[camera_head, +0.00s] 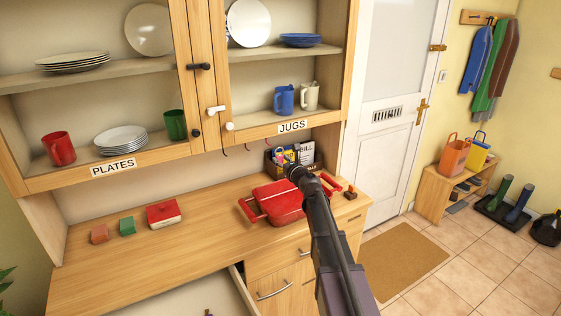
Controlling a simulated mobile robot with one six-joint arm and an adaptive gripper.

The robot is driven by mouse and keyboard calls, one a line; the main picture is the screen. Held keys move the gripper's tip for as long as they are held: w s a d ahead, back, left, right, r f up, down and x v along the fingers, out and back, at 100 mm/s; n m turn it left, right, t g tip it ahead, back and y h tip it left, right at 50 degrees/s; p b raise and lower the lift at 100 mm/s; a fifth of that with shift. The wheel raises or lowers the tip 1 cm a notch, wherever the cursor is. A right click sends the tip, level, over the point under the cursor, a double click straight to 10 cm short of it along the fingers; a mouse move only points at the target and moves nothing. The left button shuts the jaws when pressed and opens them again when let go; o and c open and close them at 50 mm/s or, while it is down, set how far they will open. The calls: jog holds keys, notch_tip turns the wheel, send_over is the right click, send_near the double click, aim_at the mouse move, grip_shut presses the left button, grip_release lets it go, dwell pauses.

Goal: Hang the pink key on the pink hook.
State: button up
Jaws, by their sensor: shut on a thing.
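My gripper (294,172) is at the end of my dark arm, above the back right of the worktop, in front of a dark box of papers. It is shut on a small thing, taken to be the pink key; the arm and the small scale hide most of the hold. A tiny pink and yellow shape (279,154) shows just beyond the gripper's tip, too small to make out clearly. Small thin hooks hang under the cupboard's lower edge, one (247,147) left of the gripper and another (223,152) farther left. I cannot tell which hook is pink.
A red case (275,202) with red handles lies on the worktop (160,260) under my arm. A red box (163,214) and small green and terracotta blocks stand left. The cupboard (150,170) overhangs the back.

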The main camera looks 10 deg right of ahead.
jog(key=shift+w, duration=0.15)
jog(key=f+b+x, duration=0.1)
jog(key=x, duration=0.8)
jog(key=shift+f+b, duration=0.3)
jog(key=shift+f, duration=0.05)
dwell(1.0)
jog(key=shift+w+a, duration=0.1)
dwell(0.8)
jog(key=o, duration=1)
jog(key=shift+v, duration=6)
